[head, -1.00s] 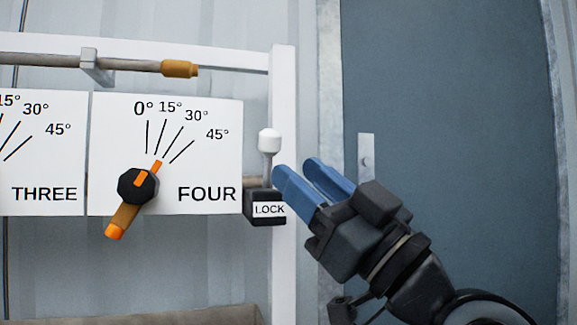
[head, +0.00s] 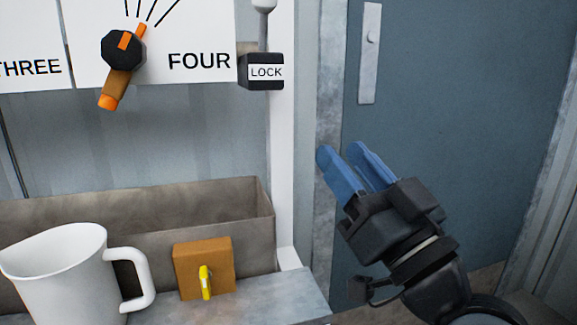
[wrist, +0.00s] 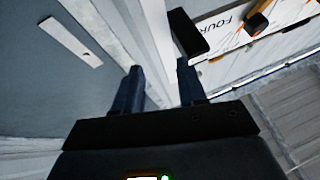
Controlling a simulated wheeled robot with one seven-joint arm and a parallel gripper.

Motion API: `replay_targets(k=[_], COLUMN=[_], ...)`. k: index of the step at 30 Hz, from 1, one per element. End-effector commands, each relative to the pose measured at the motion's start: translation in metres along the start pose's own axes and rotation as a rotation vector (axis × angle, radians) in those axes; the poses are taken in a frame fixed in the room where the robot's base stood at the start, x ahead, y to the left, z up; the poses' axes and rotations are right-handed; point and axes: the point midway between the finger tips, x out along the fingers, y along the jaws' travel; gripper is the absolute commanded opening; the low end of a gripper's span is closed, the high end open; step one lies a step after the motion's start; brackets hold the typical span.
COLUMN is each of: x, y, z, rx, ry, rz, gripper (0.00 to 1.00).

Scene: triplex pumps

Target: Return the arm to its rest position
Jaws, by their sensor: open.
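My gripper (head: 341,157) is in the head view, right of centre, in front of the grey door frame and the blue door. Its two blue fingers are apart with nothing between them, and they point up and to the left. The fingers also show in the wrist view (wrist: 160,88), with the white post behind the gap. My gripper is below and to the right of the black LOCK box (head: 261,71) and apart from it.
The FOUR panel (head: 190,30) carries a black and orange knob (head: 123,50). A white mug (head: 62,275) and an orange block (head: 203,265) with a yellow piece stand on a grey bench at lower left. A brown trough (head: 235,222) is behind them. The blue door (head: 450,120) is at right.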

Motion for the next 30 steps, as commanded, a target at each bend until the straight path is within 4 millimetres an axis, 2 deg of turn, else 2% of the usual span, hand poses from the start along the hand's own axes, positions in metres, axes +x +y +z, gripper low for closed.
replay_targets(k=[1, 6, 9, 15, 23, 30], x=[-0.021, -0.085, -0.126, -0.21, -0.317, -0.404], y=[0.005, 0.016, 0.018, 0.016, 0.0, -0.024], z=[0.017, 0.06, 0.08, 0.107, 0.115, 0.1], rx=[0.017, 0.045, 0.052, 0.046, 0.009, -0.043], ry=[-0.031, -0.119, -0.172, -0.28, -0.427, -0.566], rz=[0.045, 0.179, 0.251, 0.377, 0.495, 0.552], gripper=[0.41, 0.41, 0.41, 0.41, 0.41, 0.41])
